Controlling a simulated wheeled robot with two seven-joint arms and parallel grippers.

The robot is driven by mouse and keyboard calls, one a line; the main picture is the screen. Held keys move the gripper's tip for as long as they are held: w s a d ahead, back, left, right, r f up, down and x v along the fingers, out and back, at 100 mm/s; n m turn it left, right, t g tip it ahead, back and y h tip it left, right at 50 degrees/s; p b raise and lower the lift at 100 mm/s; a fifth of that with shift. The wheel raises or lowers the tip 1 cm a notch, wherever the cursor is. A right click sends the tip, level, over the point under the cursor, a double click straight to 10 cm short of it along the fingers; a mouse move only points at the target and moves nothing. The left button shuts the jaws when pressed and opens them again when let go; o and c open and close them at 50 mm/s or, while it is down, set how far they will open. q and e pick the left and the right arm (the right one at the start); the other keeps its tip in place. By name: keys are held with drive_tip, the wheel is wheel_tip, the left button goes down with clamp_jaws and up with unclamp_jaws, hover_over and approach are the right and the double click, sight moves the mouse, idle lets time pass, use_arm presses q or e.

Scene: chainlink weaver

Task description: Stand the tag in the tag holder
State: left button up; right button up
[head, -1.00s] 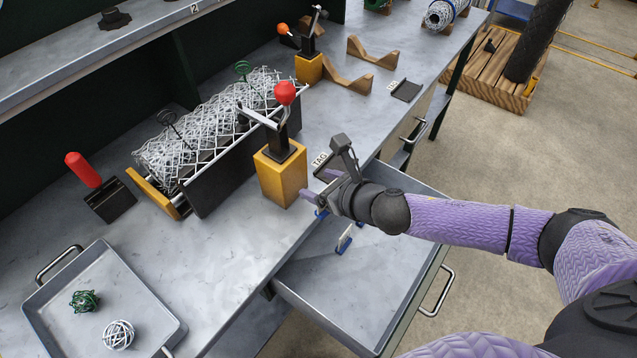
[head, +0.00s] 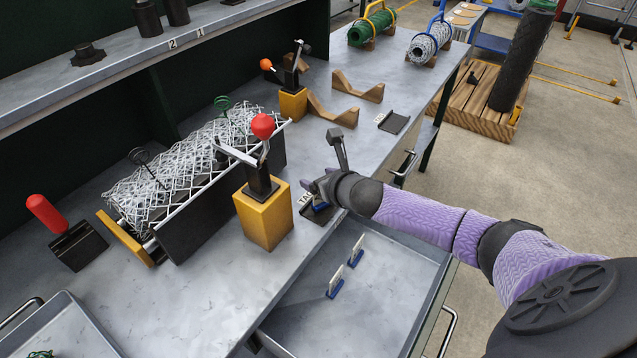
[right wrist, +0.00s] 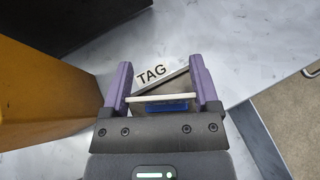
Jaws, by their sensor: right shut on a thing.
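My right gripper (head: 314,192) is beside the yellow block's right side, low over the bench near its front edge. In the right wrist view its two purple fingers (right wrist: 162,92) are shut on a tag (right wrist: 150,98), a thin white plate with a blue part (right wrist: 168,106). The dark tag holder (right wrist: 178,88), with a white "TAG" label, lies just beyond and beneath the tag; I cannot tell whether they touch. In the head view the holder is mostly hidden by the gripper. My left gripper is not in view.
An open drawer (head: 385,318) below the bench edge holds two more white-and-blue tags (head: 335,282). A yellow block (head: 264,222) with a red-knobbed lever stands left of the gripper. A mesh roll (head: 170,175) lies farther left. Bench beyond the gripper is partly clear.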

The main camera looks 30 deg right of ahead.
drive_tip(key=shift+r, duration=0.1)
drive_tip(key=shift+f, duration=0.2)
drive_tip(key=o, duration=1.1)
drive_tip(key=shift+r, duration=0.1)
drive_tip(key=shift+c, duration=0.2)
drive_tip(key=shift+s+r, duration=0.1)
drive_tip(key=shift+r, duration=0.15)
drive_tip(key=p+v, duration=0.5)
drive_tip(key=v, duration=0.6)
drive_tip(key=shift+s, duration=0.4)
drive_tip(key=shift+r, duration=0.1)
